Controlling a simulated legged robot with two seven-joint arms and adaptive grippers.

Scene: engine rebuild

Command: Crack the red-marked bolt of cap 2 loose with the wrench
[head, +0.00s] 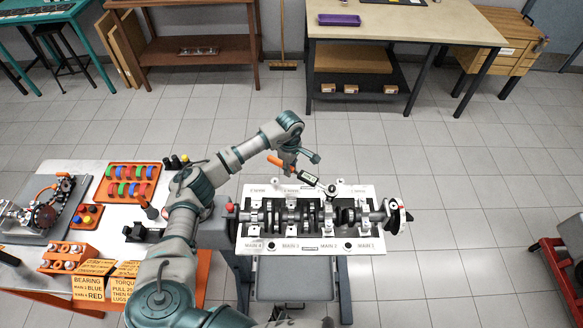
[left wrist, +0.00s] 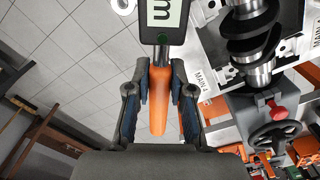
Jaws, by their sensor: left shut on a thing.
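The wrench has an orange handle and a display body (head: 308,178), and its far end sits near the block's back edge above the MAIN 2 side. I cannot tell whether it is seated on a bolt. My left gripper (head: 289,163) is shut on the orange handle. In the left wrist view the handle lies between the fingers (left wrist: 160,97), with the lit display (left wrist: 162,14) ahead of them. The engine block (head: 379,238) has a white face with MAIN labels and carries the crankshaft (head: 310,216). The red mark on the bolt cannot be made out. My right gripper is not in view.
The block's stand has a red knob (head: 229,207) at its left. A side table (head: 60,172) at left holds an orange rack (head: 131,183), trays and yellow sign cards (head: 92,283). A red cart (head: 558,270) stands at far right. Floor right of the block is clear.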

